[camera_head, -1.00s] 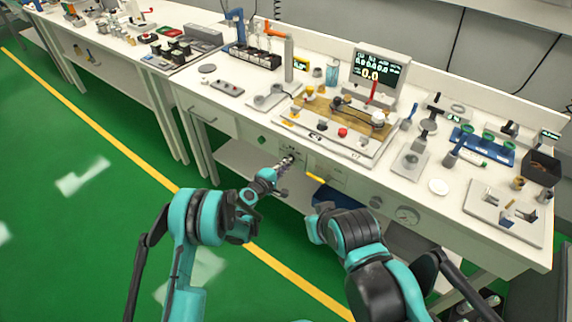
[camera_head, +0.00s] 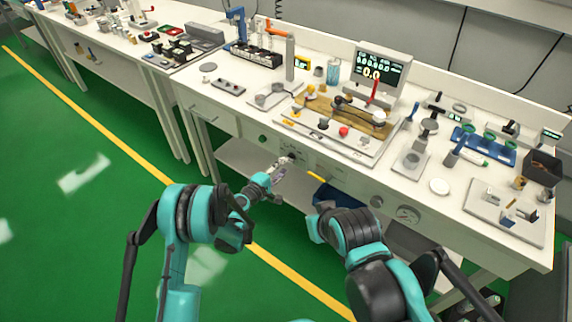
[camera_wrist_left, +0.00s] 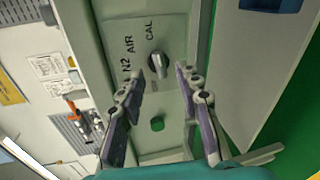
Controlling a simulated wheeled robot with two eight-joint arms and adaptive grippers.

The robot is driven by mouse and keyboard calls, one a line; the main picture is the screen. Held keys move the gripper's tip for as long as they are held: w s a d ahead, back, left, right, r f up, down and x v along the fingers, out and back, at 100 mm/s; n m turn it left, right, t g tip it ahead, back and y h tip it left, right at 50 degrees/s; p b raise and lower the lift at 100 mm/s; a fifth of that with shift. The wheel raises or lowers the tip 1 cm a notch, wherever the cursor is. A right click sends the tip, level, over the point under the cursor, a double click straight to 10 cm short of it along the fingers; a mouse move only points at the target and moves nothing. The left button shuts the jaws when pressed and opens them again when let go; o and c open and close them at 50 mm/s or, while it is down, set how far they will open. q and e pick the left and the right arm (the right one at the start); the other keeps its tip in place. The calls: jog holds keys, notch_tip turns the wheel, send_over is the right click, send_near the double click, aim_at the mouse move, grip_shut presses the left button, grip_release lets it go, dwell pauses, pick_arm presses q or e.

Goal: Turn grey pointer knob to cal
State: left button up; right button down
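The grey pointer knob (camera_wrist_left: 158,66) sits on the pale grey panel, with N2, AIR and CAL printed around it in the left wrist view. Which label its pointer faces is hard to tell. In the head view the knob (camera_head: 291,155) is a small dark spot on the bench front. My left gripper (camera_wrist_left: 163,82) is open and empty, its two fingers apart on either side below the knob in the wrist picture. In the head view the left gripper (camera_head: 280,171) is just in front of the panel. My right gripper is not visible; only its arm shows.
A green button (camera_wrist_left: 157,124) is on the same panel, between my fingers in the wrist picture. A yellow bar (camera_head: 316,177) and a blue item (camera_head: 331,196) are to the right of the left gripper. A round gauge (camera_head: 408,214) is farther right.

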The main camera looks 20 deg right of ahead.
pick_arm(q)
jog(key=shift+v, duration=1.75)
jog(key=s+a+r+m+g+y, duration=0.1)
jog(key=s+a+r+m+y, duration=0.2)
jog(key=a+r, duration=0.45)
jog(key=s+a+r+m+y, duration=0.2)
jog(key=s+a+r+m, duration=0.15)
jog(key=a+r, duration=0.45)
jog(key=s+a+r+m+g+y, duration=0.1)
jog(key=s+a+y, duration=0.2)
jog(key=s+a, duration=0.6)
jog(key=s+a+r+m+g+y, duration=0.1)
jog(key=s+a+m+y, duration=0.1)
jog(key=s+a, duration=0.7)
jog(key=s+y, duration=0.1)
jog(key=s, duration=0.5)
jog(key=shift+s+y, duration=0.35)
jog(key=shift+y, duration=0.05)
jog(key=shift+m, duration=0.25)
